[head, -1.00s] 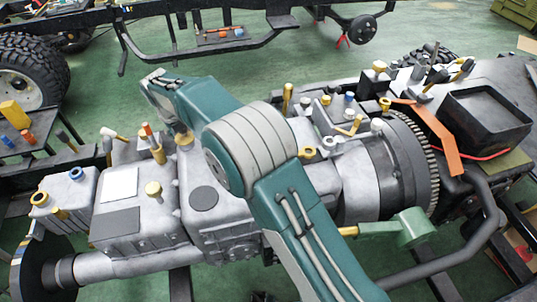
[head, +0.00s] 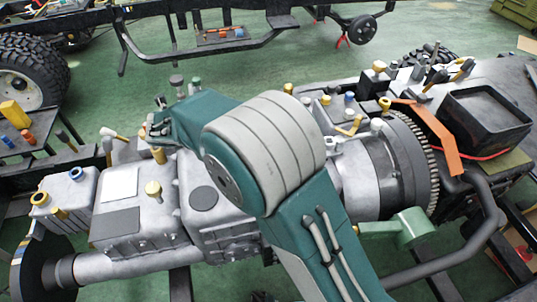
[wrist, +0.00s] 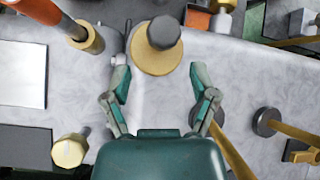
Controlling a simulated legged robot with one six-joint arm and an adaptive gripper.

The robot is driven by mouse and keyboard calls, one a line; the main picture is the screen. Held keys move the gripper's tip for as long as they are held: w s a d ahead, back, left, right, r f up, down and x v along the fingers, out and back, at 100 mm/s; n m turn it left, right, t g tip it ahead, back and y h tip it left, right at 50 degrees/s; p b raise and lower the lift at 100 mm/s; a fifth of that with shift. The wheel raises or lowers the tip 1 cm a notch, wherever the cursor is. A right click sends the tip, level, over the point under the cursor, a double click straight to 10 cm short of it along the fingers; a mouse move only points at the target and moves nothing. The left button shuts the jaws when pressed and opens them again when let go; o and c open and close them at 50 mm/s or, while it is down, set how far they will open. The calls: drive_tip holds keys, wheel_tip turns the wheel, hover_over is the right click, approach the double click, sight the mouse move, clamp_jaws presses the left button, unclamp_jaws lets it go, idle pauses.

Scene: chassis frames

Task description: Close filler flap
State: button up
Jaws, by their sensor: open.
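In the wrist view my gripper (wrist: 160,80) is open, its two green-grey fingers apart with nothing between them. Just beyond the fingertips is a round brass-coloured disc (wrist: 152,65) with a dark grey knob (wrist: 163,32) on it. I cannot tell for certain which part is the filler flap, or whether this disc belongs to it. In the head view my green arm crosses the grey gearbox housing (head: 218,235), and the gripper is hard to make out at its far end. The arm hides part of the housing's top.
Several brass caps and posts stand up around the work area, such as the cap (wrist: 69,152) at the left in the wrist view. An orange-handled rod (wrist: 80,32) is close at upper left. A bell housing (head: 372,175) with a toothed ring is right of my arm.

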drive_tip(key=shift+s+d+f+t+y, duration=0.1)
drive_tip(key=shift+s+d+t+y, duration=0.2)
drive_tip(key=shift+t, duration=0.45)
drive_tip(key=shift+s+a+f+t+y, duration=0.1)
drive_tip(key=shift+s+t, duration=0.3)
drive_tip(key=shift+t, duration=0.35)
